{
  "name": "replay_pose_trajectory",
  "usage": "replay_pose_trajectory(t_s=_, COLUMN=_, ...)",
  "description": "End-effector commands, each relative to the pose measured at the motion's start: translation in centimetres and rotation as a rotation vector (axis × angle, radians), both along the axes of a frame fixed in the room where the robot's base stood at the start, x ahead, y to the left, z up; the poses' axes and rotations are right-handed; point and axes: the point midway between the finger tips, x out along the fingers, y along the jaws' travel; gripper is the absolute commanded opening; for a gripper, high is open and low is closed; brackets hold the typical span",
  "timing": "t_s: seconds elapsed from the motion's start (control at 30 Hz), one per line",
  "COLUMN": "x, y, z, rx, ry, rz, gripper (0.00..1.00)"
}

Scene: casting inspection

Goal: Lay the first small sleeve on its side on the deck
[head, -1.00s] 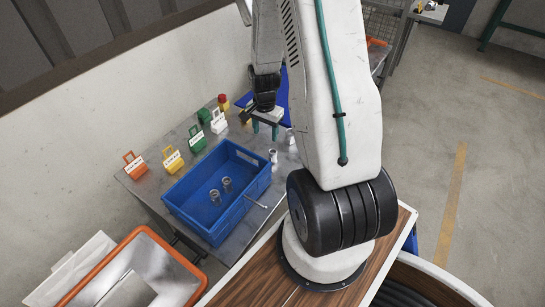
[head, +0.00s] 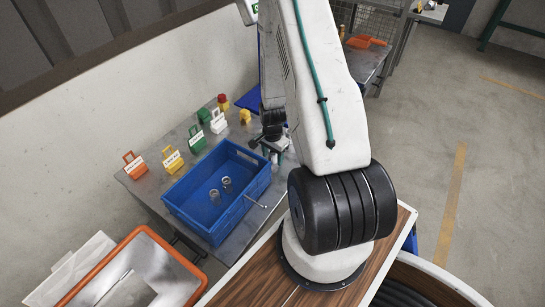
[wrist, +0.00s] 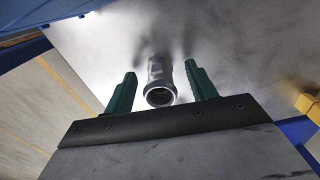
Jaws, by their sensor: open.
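My gripper (head: 275,145) is low over the grey metal deck (head: 150,190), right of the blue crate. In the wrist view its two green fingers (wrist: 160,72) are open. A small metal sleeve (wrist: 160,94) is between them, with a gap on each side, its round open end facing the camera. I cannot tell for certain whether it stands upright or is tilted. In the head view my gripper mostly hides this spot. Two more metal sleeves (head: 214,195) (head: 227,182) stand inside the blue crate.
The blue crate (head: 190,222) takes up the middle of the deck. Orange, yellow, green and white labelled items (head: 170,160) line the wall side. A yellow piece (head: 245,117) stands behind my gripper. An orange-rimmed bin (head: 190,262) is at front left.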

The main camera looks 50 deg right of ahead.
Motion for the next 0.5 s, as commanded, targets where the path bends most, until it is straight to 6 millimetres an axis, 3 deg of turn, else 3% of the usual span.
replay_pose_trajectory(t_s=0.17, x=0.02, y=-0.01, z=0.03, rx=0.000, ry=-0.001, rz=0.000, gripper=0.56)
replay_pose_trajectory(t_s=0.3, x=0.03, y=-0.02, z=0.04, rx=-0.001, ry=-0.001, rz=0.000, gripper=0.17)
replay_pose_trajectory(t_s=0.37, x=0.03, y=-0.02, z=0.04, rx=-0.001, ry=-0.001, rz=0.000, gripper=0.03)
replay_pose_trajectory(t_s=0.5, x=0.04, y=-0.03, z=0.06, rx=-0.001, ry=-0.001, rz=0.000, gripper=0.03)
